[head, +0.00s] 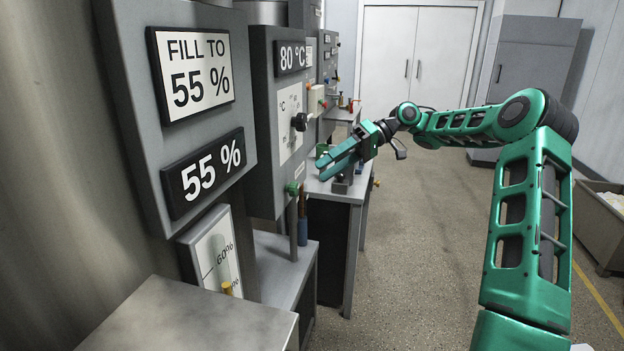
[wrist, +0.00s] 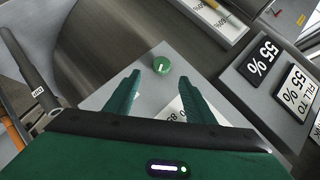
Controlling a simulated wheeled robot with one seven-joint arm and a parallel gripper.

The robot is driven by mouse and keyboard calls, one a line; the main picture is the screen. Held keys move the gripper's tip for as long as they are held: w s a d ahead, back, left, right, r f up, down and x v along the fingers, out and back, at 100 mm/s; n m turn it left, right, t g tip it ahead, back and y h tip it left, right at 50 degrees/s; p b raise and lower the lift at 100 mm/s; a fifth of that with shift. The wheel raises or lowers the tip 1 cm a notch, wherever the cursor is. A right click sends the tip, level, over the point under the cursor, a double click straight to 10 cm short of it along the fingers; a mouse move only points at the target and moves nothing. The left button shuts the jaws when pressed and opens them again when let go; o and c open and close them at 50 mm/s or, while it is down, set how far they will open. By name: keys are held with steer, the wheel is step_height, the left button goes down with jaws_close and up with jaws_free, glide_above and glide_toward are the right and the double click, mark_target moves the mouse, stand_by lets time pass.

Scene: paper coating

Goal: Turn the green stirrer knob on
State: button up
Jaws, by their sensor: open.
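The green stirrer knob (wrist: 161,66) is round with a short white line on its face. In the wrist view it sits on a light grey panel face, just beyond and between my fingertips. In the head view the green knob (head: 293,189) is low on the grey panel under the 80 °C display. My gripper (head: 322,169) is green and points left toward that panel, to the right of the knob. In the wrist view my gripper (wrist: 161,80) has its two fingers spread with nothing between them. They appear apart from the knob.
A black dial (head: 299,122) sits above the knob on the same panel. The 80 °C display (head: 291,56) is at its top. A metal bench (head: 342,188) is below my gripper.

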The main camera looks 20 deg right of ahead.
steer(key=shift+v, duration=1.05)
